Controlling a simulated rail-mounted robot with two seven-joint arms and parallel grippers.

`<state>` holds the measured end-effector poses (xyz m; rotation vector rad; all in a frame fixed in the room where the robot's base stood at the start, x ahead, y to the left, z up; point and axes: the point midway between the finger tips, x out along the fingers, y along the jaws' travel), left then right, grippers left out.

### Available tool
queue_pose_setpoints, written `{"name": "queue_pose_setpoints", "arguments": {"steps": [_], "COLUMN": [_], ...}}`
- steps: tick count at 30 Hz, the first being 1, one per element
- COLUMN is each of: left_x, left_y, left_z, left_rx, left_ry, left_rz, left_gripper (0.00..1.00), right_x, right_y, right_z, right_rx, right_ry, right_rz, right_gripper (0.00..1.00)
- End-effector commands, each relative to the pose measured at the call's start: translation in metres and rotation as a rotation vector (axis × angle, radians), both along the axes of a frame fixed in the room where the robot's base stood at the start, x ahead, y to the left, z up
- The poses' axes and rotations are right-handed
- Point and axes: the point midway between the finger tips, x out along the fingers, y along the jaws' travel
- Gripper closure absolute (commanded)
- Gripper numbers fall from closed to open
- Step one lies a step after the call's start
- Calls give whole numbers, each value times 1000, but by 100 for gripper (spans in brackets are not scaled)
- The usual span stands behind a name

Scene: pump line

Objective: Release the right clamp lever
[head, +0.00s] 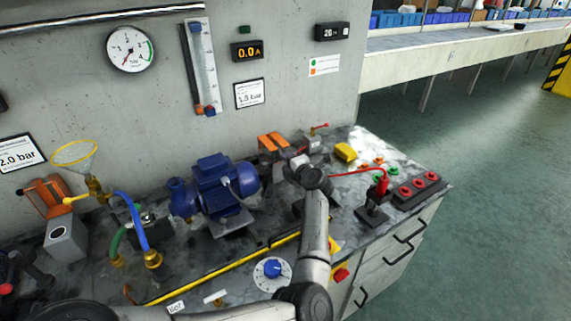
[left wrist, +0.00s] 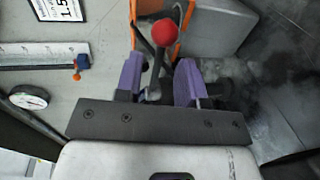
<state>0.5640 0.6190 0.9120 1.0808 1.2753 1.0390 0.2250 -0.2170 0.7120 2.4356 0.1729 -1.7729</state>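The clamp lever (left wrist: 165,33), with a red ball knob on a grey stem, shows in the left wrist view. An orange bracket (left wrist: 196,22) and a grey block (left wrist: 222,28) lie behind it. My left gripper (left wrist: 158,80) has its purple fingers apart, one on each side of the stem. Gaps show between stem and fingers, so it does not grip the lever. In the head view, an orange clamp part (head: 270,143) sits at the back of the bench. My left wrist hides much of the area beside it, fingers included. My right gripper is out of view.
A blue pump (head: 215,185) stands left of my left arm. The wall with the gauge (head: 131,49) is close behind. Open floor lies right.

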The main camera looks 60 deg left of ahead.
Motion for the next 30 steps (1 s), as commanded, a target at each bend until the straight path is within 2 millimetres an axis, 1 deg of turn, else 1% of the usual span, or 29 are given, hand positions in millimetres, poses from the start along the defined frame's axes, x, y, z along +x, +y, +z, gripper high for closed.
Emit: {"name": "queue_pose_setpoints", "arguments": {"steps": [1,6,17,28,30], "left_x": [0,0,1,1,1], "left_y": [6,15,17,17,17], "left_z": [-2,-3,-3,-3,-3], "left_rx": [1,1,0,0,1], "left_ry": [0,0,-1,0,0], "left_rz": [1,0,0,0,0], "left_gripper": [64,64,64,98,100], "right_x": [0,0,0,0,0], "right_y": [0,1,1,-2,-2], "right_z": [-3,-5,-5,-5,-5], "right_rx": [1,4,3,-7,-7], "right_ry": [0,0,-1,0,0], "right_rz": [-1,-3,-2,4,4], "right_gripper": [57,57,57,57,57]}}
